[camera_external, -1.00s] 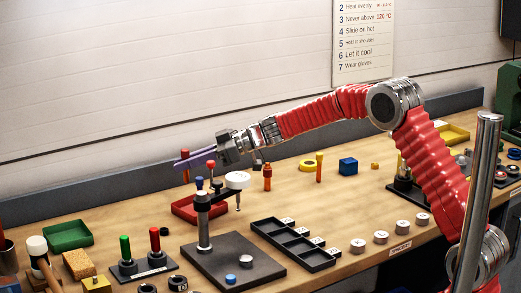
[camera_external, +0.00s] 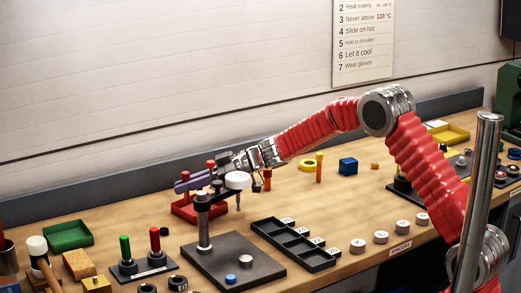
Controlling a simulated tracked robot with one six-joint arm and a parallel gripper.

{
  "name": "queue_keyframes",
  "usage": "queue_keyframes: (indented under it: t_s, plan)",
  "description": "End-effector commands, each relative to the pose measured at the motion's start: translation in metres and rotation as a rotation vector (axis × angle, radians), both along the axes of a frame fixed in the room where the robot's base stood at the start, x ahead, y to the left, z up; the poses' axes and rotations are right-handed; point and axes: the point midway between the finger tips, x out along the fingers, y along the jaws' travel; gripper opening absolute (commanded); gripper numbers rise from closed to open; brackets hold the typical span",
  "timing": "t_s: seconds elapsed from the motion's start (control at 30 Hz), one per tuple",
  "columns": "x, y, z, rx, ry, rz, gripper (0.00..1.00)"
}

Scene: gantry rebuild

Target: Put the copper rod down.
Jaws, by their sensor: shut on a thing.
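My gripper (camera_external: 187,183), with purple fingers, reaches left from the wrist, low over a red holder (camera_external: 183,211) near the back of the bench. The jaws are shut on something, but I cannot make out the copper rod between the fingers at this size. Red upright pieces show close to the fingers, and I cannot tell whether they belong to the holder.
A dark square base (camera_external: 235,260) carries the post stand in front. A black divided tray (camera_external: 300,250) lies to the right and a green tray (camera_external: 68,235) to the left.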

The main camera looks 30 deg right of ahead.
Motion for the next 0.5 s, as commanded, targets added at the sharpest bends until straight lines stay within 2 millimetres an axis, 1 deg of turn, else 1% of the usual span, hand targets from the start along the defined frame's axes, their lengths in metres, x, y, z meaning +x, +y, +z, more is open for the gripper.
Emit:
queue_keyframes:
  t_s: [0.17, 0.27, 0.5]
  plan:
    - [0.0, 0.0, 0.001, 0.001, 0.0, 0.0, 0.0]
    - [0.0, 0.0, -0.004, 0.0, 0.001, 0.0, 0.0]
    - [0.0, 0.0, -0.032, 0.001, 0.002, -0.001, 0.0]
